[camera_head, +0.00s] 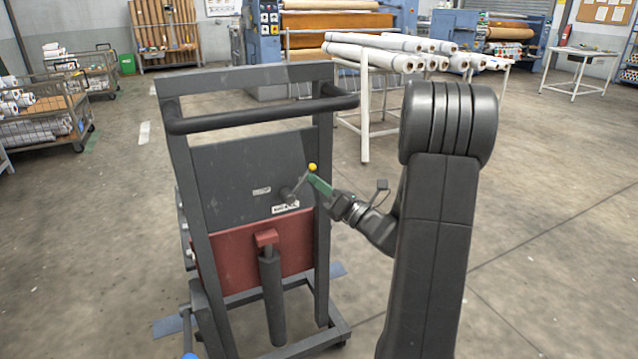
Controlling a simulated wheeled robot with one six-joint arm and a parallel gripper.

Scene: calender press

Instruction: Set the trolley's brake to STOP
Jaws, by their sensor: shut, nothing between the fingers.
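The trolley (178,150) stands upright in the middle of the view, a dark frame with a grey panel (225,170) and a red lower panel (225,262). A short lever on the grey panel slants up to the right and ends in a yellow knob (312,167). Two small pale labels sit by it, one (262,190) to the left and one (285,208) below; their words are too small to read. My gripper (314,179), with green fingers, is shut and empty, its tips just below the knob. I cannot tell whether they touch the lever.
A dark push bar (260,112) crosses the trolley above the lever. A red bracket (266,237) with a thick dark cylinder (272,298) hangs below. A rack of white rolls (375,52) stands behind; wire carts (45,115) stand far left. The floor at right is clear.

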